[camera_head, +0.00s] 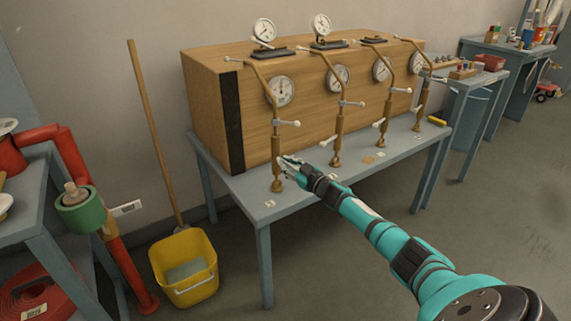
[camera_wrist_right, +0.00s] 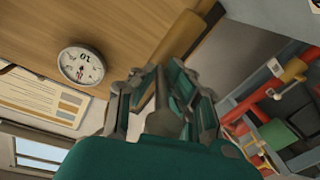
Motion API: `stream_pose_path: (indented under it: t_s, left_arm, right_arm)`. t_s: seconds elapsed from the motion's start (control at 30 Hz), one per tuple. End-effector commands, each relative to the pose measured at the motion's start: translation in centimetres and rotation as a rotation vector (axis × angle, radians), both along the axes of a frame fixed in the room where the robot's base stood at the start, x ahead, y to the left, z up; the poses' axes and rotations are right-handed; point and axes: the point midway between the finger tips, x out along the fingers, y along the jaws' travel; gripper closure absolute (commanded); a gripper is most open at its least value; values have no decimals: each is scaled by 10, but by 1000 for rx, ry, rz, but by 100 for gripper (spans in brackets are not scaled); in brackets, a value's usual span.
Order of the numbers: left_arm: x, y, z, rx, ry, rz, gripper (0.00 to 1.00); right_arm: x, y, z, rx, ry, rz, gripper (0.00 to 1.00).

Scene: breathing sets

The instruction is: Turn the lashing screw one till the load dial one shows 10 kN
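Several brown lashing screws with white-tipped cross handles stand along the front of a wooden crate. My right gripper (camera_head: 286,162) is at the lower part of the leftmost lashing screw (camera_head: 276,148). That screw shows in the right wrist view (camera_wrist_right: 182,36), running down between the gripper's spread fingers (camera_wrist_right: 160,85); I cannot tell if they touch it. The round white load dial (camera_head: 281,91) beside this screw is on the crate front. A dial (camera_wrist_right: 81,66) also shows in the right wrist view, its needle too small to read surely. My left gripper is out of view.
The wooden crate (camera_head: 213,110) stands on a grey-blue bench (camera_head: 275,208) with small labels on its top. A yellow bucket (camera_head: 184,268) with a mop handle stands on the floor at left, near red pipes (camera_head: 70,160). The floor in front is open.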

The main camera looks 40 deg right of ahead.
Motion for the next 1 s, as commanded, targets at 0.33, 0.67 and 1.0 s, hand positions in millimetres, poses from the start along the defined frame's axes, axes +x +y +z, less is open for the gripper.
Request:
stream_pose_path:
  t_s: [0.33,0.67,1.0]
  left_arm:
    - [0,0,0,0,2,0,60]
    - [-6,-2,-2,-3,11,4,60]
    - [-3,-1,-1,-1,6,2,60]
  right_arm:
    - [-1,3,-6,-1,7,6,66]
    - [-5,5,-8,-2,10,9,66]
    - [-58,-1,-5,-2,7,4,66]
